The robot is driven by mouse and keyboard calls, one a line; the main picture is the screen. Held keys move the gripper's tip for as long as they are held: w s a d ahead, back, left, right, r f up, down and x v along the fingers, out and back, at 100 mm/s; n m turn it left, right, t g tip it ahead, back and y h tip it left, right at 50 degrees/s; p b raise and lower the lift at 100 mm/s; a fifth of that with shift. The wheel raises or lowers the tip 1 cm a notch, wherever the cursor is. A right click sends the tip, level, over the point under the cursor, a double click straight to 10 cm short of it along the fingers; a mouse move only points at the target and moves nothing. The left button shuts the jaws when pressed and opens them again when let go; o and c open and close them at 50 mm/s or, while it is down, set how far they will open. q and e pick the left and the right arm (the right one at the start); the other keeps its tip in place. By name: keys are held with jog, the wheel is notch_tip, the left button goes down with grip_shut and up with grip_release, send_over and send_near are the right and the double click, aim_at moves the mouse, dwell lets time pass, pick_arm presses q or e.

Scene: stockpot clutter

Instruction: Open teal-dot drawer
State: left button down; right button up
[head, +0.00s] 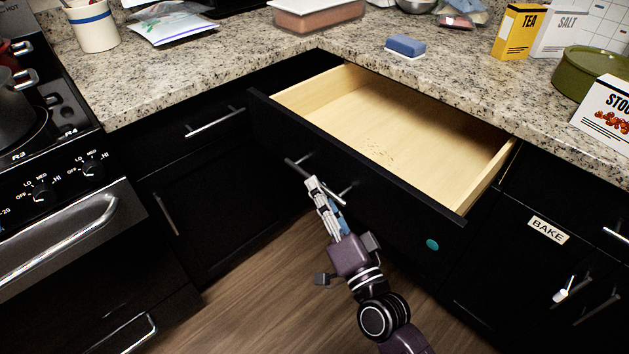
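The drawer with the teal dot (432,244) is pulled well out from under the counter. Its pale wooden inside (390,120) shows and looks empty. The dot is on the right part of its black front. A metal bar handle (298,167) is on the left half of the front. My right gripper (321,184) is at this handle, its fingers close together over the middle of the bar; it appears shut on it. The fingers hide that middle part. My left gripper is not in view.
The stove (60,170) is on the left. A blue sponge (405,45), tea box (517,30) and green pot (590,72) stand on the granite counter. A cabinet labelled BAKE (548,230) is right of the open drawer. Wooden floor (250,290) is clear below.

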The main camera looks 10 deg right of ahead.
jog(key=v, duration=0.8)
jog(key=shift+s, duration=0.3)
jog(key=shift+d+f, duration=0.1)
